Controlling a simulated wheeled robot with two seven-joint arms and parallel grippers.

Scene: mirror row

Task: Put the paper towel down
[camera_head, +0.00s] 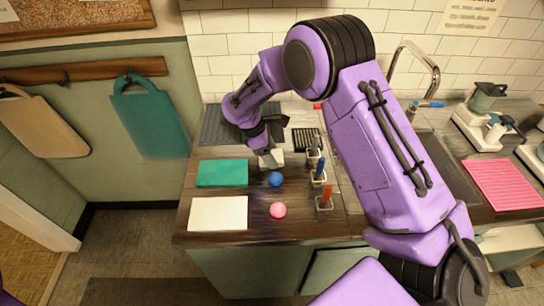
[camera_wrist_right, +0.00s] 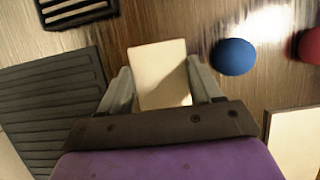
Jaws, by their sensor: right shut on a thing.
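My right gripper (camera_head: 268,157) is over the back part of the dark wooden counter (camera_head: 262,222), near the ridged grey mat. In the wrist view its two fingers (camera_wrist_right: 163,88) are on either side of a pale cream block with a flat face, which I take for the paper towel (camera_wrist_right: 162,70). A small pale part of the paper towel (camera_head: 274,160) also shows below the gripper in the head view. I cannot tell whether its underside touches the counter. My left gripper is not in view.
A green mat (camera_head: 222,173) and a white mat (camera_head: 218,213) lie at the left. A blue ball (camera_head: 276,179) and a pink ball (camera_head: 278,210) are in front. A black rack (camera_head: 306,140) and several small holders (camera_head: 324,203) stand right. The ridged mat (camera_head: 224,125) is behind.

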